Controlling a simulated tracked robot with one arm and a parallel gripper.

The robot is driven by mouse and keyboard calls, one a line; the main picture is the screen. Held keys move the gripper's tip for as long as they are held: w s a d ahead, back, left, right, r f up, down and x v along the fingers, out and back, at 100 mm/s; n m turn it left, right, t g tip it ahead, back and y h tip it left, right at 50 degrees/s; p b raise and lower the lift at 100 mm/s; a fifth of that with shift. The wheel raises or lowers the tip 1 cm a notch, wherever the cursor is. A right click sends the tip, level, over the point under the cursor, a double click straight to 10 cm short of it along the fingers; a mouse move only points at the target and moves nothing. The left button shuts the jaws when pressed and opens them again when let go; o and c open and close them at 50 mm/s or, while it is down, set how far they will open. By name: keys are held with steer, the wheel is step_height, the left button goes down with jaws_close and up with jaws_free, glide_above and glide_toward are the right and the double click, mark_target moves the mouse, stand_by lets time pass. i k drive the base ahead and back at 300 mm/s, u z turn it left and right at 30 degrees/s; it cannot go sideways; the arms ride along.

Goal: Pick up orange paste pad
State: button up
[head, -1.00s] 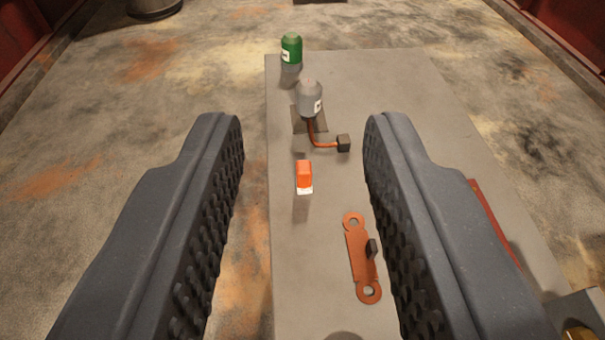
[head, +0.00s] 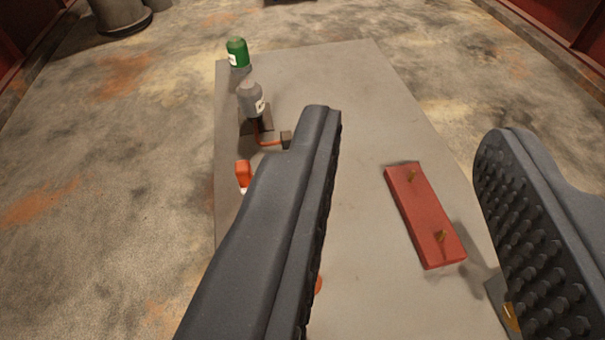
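The orange paste pad (head: 243,173), a small orange block with a white bottom part, stands near the left edge of the grey table. Its lower right part is hidden by the left finger of my gripper (head: 410,128). The pad shows outside the fingers, just left of the left one.
A green canister (head: 237,53) and a grey bottle (head: 251,98) with an orange lead to a dark block (head: 286,139) stand at the table's far left. A red block (head: 426,215) with two pegs lies between the fingers. The grey table (head: 350,85) is bare at the far right.

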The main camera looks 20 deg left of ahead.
mark_target(244, 174)
steer(key=z, duration=2.1)
steer(key=k, duration=1.45)
steer(key=u, duration=1.8)
steer(key=i, duration=1)
steer(key=z, duration=0.1)
